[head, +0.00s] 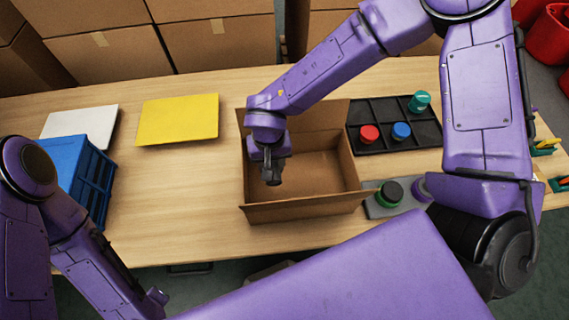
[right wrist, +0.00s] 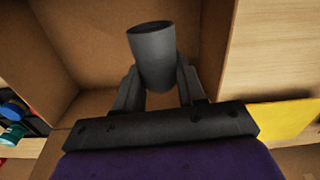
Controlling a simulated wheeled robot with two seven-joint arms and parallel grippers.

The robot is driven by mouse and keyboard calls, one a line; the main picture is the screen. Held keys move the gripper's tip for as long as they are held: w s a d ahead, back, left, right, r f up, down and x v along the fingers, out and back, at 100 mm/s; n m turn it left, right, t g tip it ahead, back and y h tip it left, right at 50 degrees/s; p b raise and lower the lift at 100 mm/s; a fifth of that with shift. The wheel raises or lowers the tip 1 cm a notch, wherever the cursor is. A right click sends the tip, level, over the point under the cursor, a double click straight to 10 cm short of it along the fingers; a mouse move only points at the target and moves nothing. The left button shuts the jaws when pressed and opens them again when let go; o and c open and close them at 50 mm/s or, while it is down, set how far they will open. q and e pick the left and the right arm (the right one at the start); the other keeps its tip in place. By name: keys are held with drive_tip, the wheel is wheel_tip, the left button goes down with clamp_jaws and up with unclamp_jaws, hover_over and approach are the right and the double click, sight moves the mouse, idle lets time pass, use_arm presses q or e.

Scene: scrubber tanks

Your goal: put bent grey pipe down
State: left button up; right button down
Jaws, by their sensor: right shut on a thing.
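The bent grey pipe (right wrist: 153,58) is held between the two fingers of my right gripper (right wrist: 158,92) in the right wrist view, its round open end pointing away from the palm. In the head view my right gripper (head: 270,165) hangs over the left part of the open cardboard box (head: 300,212), with dark grey at its tip; I cannot clearly tell pipe from fingers there. The box's bare inside (right wrist: 85,45) lies behind the pipe in the right wrist view. The pipe's bend is mostly hidden. My left arm is at the lower left, its gripper out of view.
A black divided tray (head: 425,132) with red, blue and teal capped items stands right of the box. A grey holder (head: 378,209) with a green-black knob is near its front right corner. A yellow sheet (head: 178,120), white sheet (head: 108,118) and blue crate (head: 75,165) lie left.

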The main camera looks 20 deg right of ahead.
sight(272, 163)
drive_tip(key=f, duration=0.8)
drive_tip(key=shift+s+f, duration=0.1)
drive_tip(key=shift+s, duration=0.1)
drive_tip(key=shift+s, duration=0.1)
drive_tip(key=c, duration=0.6)
unclamp_jaws()
drive_tip(key=shift+f, duration=0.1)
drive_tip(key=shift+c, duration=0.2)
wheel_tip(272, 163, up, 12)
drive_tip(key=shift+r, duration=0.2)
